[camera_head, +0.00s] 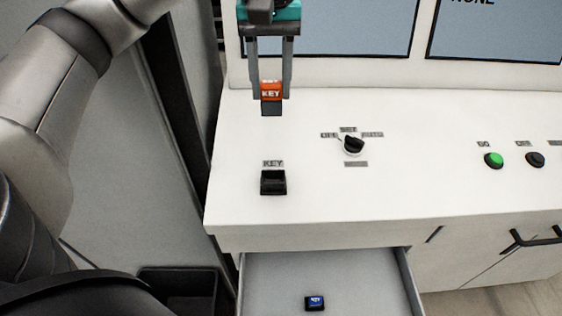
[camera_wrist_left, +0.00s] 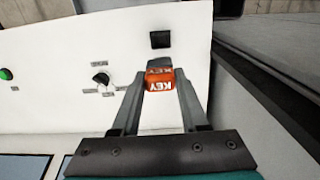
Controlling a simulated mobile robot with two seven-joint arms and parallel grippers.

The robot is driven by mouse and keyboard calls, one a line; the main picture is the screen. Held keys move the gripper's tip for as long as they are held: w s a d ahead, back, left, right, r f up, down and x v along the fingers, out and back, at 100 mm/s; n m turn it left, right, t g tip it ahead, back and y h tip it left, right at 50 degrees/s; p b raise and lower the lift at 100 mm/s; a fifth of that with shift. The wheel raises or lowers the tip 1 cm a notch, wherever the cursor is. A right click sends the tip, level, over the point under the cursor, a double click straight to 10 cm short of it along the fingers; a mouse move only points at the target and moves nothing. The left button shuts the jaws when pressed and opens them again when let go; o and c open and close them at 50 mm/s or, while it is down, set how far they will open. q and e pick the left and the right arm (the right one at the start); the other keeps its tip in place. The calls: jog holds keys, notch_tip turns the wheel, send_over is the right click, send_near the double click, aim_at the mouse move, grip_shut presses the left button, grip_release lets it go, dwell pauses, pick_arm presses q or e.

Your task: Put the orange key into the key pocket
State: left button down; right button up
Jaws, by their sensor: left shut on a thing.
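The orange key (camera_head: 271,91), lettered KEY, is between the fingers of my left gripper (camera_head: 271,96), which is shut on it. A dark part of the key points down below the fingers. The orange key also shows in the left wrist view (camera_wrist_left: 160,80). The key pocket (camera_head: 273,182) is a black square holder on the white console top, under a KEY label. In the head view the held key appears above and behind the pocket, apart from it. The pocket also shows in the left wrist view (camera_wrist_left: 160,39), beyond the key. My right gripper is not in view.
A black rotary switch (camera_head: 353,146) stands right of the pocket on the console (camera_head: 400,185). A green button (camera_head: 494,160) and a dark button (camera_head: 535,159) are farther right. Below, an open drawer (camera_head: 375,285) holds a blue key (camera_head: 315,303). Screens stand behind.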

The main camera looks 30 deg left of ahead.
aim_at(270, 114)
pick_arm(q)
jog(key=shift+w+a+r, duration=0.1)
jog(key=shift+r, duration=0.05)
notch_tip(270, 114, down, 5)
jog(key=shift+f+b, duration=0.2)
jog(key=shift+b, duration=0.65)
notch_tip(270, 114, down, 14)
jog(key=shift+f+p, duration=0.15)
jog(key=shift+p, duration=0.4)
jog(key=shift+f, duration=0.15)
jog(key=shift+c, duration=2.1)
grip_release()
